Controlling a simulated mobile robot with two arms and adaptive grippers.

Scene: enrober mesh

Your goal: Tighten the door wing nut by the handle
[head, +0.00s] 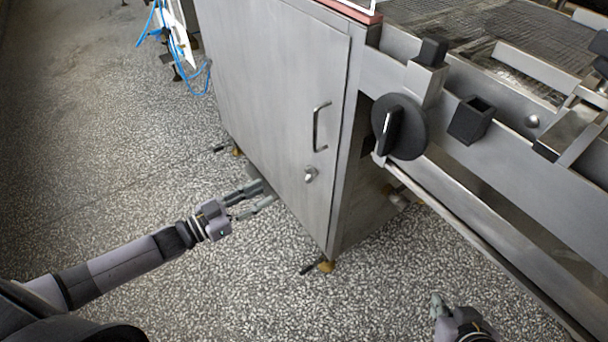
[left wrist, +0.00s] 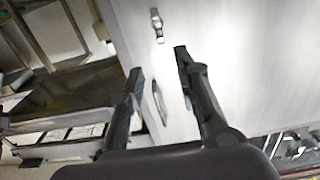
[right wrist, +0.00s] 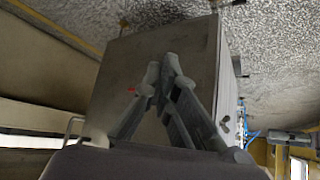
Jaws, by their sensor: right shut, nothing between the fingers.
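The door wing nut (head: 310,174) is a small metal fitting on the grey cabinet door (head: 275,95), just below the bar handle (head: 318,127). In the left wrist view the wing nut (left wrist: 157,24) is beyond the fingertips, and the handle (left wrist: 160,103) shows between the fingers. My left gripper (head: 266,194) is open and empty, in front of the door's lower part, left of and below the wing nut in the head view. My right gripper (head: 437,305) is low at the lower right, apart from the machine; its fingers (right wrist: 162,72) are shut and empty.
A black round knob (head: 399,127) sticks out on the machine frame right of the door. A long metal rail (head: 480,240) slopes down to the right. Blue cables (head: 190,75) hang at the cabinet's far side. The speckled floor on the left is clear.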

